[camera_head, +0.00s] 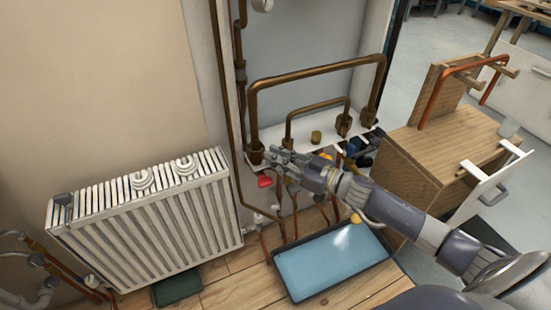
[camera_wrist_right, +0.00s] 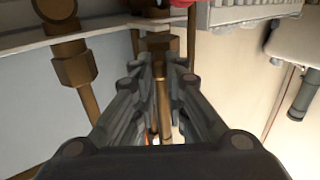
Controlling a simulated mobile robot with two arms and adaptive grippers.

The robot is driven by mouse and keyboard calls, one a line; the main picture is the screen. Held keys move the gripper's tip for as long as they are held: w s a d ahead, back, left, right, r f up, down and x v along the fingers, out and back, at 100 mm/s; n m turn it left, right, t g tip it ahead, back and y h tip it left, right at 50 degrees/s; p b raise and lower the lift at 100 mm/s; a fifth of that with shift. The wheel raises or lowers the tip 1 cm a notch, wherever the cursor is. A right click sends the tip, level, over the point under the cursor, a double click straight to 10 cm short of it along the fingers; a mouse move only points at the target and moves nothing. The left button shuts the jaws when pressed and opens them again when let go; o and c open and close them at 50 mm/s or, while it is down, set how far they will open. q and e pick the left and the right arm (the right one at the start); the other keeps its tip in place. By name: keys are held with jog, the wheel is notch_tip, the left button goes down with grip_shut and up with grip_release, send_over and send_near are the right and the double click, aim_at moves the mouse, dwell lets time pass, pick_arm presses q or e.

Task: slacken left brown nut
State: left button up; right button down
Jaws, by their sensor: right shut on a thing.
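The left brown nut (camera_head: 255,147) sits at the foot of the tall brown pipe loop (camera_head: 315,72), by the white shelf. My right gripper (camera_head: 272,156) reaches in from the right, its fingertips at this nut. In the right wrist view my gripper (camera_wrist_right: 161,64) is shut on the brown nut (camera_wrist_right: 158,42), one finger on each side of its pipe. The fingers hide part of the nut. Another brown nut (camera_wrist_right: 75,66) is to the left, clear of the fingers. My left gripper is not in view.
A red handle (camera_head: 265,182) is just below my gripper. More brown fittings (camera_head: 343,124) stand along the white shelf to the right. A blue tray (camera_head: 330,262) lies on the wooden floor below. A white radiator (camera_head: 145,210) is at the left, a wooden cabinet (camera_head: 440,150) at the right.

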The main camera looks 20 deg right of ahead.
dwell(0.3)
jog(key=c, duration=1.6)
grip_release()
jog(key=shift+w, duration=0.1)
jog(key=shift+c, duration=0.2)
jog(key=v, duration=1.2)
jog(key=shift+f, duration=0.1)
